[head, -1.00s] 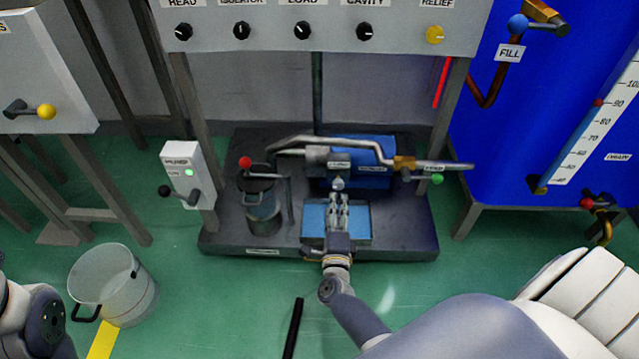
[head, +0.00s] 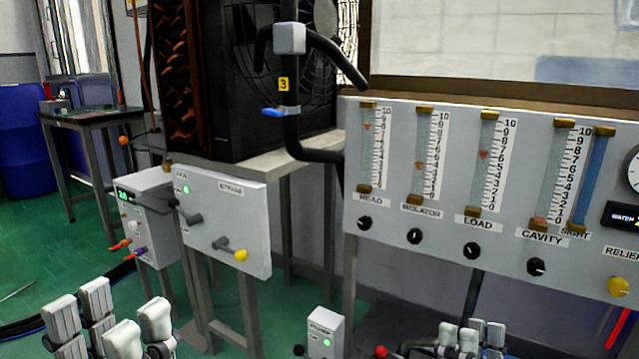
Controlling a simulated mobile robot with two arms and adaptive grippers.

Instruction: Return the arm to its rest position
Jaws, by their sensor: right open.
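My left gripper (head: 108,322) is in the lower left corner of the head view. Its pale grey fingers point up and stand apart, with nothing seen between them. My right gripper (head: 471,336) is at the bottom edge, right of centre. It is open, with only its fingertips in view and nothing seen held. It shows in front of the lower part of the flow meter panel's stand. The rest of both arms is out of view.
The flow meter panel (head: 400,262) with several knobs stands at the right. A grey box with a yellow-knobbed lever (head: 262,232) hangs at centre left. A pump switch box (head: 325,327) is at the bottom.

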